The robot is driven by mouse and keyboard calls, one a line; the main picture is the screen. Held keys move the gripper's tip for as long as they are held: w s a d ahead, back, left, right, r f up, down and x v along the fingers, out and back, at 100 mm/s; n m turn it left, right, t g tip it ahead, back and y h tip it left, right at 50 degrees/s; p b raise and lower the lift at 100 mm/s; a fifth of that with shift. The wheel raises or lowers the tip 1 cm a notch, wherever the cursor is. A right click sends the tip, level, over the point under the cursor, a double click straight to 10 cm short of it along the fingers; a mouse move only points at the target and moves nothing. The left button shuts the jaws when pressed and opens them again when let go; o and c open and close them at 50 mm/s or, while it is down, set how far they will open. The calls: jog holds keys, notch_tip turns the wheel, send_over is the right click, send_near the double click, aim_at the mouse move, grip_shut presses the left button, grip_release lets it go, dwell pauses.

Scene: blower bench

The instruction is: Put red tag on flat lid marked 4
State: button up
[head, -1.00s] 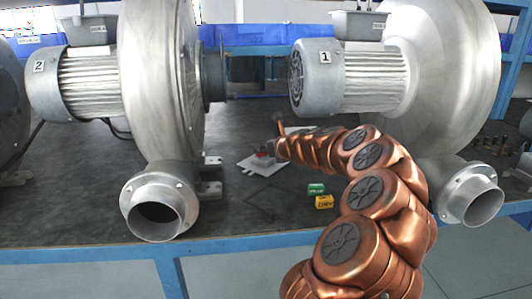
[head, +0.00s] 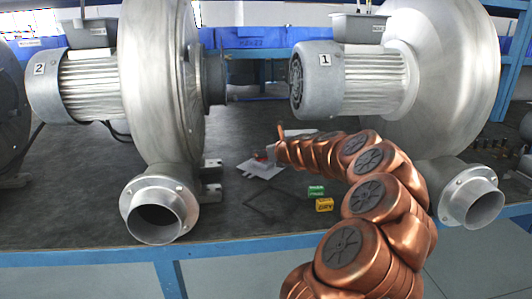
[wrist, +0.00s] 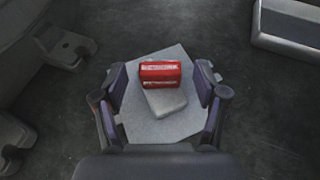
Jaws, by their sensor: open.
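The red tag (wrist: 160,74) is a small red block with pale markings on its front. In the wrist view it lies across a small light grey block (wrist: 166,101) on a pale flat plate (wrist: 145,120). My gripper (wrist: 161,82) is open, with its fingers spread to either side of the red tag; no contact shows. In the head view the red tag (head: 259,155) is a small red patch beside the end of my arm, and the pale plate (head: 262,170) lies below it. No mark 4 is readable on any surface.
A green block (head: 316,191) and a yellow block (head: 324,204) stand near the bench's front. Blower 2 (head: 160,80) is at left and blower 1 (head: 440,80) at right. A pale box (wrist: 288,30) lies at the wrist view's upper right. Dark bench surface between is mostly clear.

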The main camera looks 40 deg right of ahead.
jog(key=shift+s+r, duration=0.1)
jog(key=shift+r, duration=0.1)
jog(key=p+v, duration=0.2)
jog(key=v, duration=0.9)
jog(key=shift+s+r+p, duration=0.2)
jog(key=shift+s+p, duration=0.1)
jog(key=shift+s, duration=0.05)
